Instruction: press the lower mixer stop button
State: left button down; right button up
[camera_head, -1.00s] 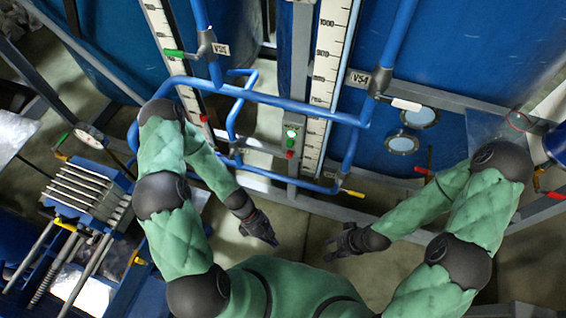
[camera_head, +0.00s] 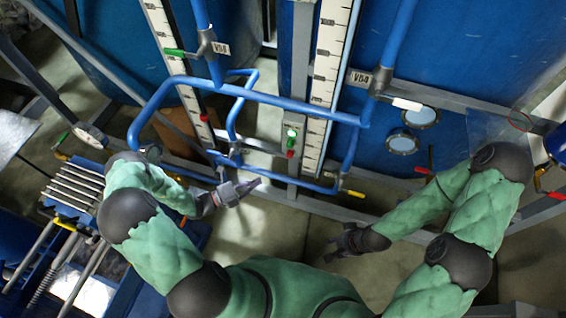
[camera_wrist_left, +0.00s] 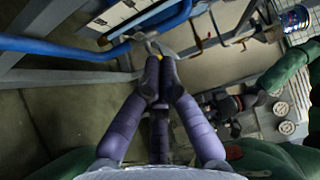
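A narrow grey post in the head view carries a lit green-white button (camera_head: 291,133) with a red button (camera_head: 290,154) low on it. Another red button or knob (camera_head: 204,117) sits on the left post. Which one is the lower mixer stop is not readable. My left gripper (camera_head: 256,183) is below and left of the middle post's buttons, apart from them. Its fingers (camera_wrist_left: 160,62) come together at the tips in the left wrist view, with nothing visible between them. My right gripper (camera_head: 329,248) is low, right of centre; its finger opening is unclear.
Blue pipes (camera_head: 290,103) run across in front of the posts. A yellow-handled valve (camera_head: 352,193) and a red-handled valve (camera_head: 424,170) stand to the right. Blue tanks (camera_head: 455,50) fill the back. Floor shows between my grippers.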

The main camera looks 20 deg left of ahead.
aim_at(288, 156)
pick_arm(q)
jog(key=shift+w+d, duration=0.1)
jog(key=w+a+b+x, duration=0.2)
jog(key=x, duration=1)
jog(key=shift+w+d+b, duration=0.25)
jog(key=shift+d+b, duration=0.05)
jog(key=shift+b, duration=0.05)
jog(key=shift+w+b, duration=0.3)
jog(key=shift+w, duration=0.7)
jog(key=shift+w+a+r, duration=0.1)
jog(key=shift+w, duration=0.05)
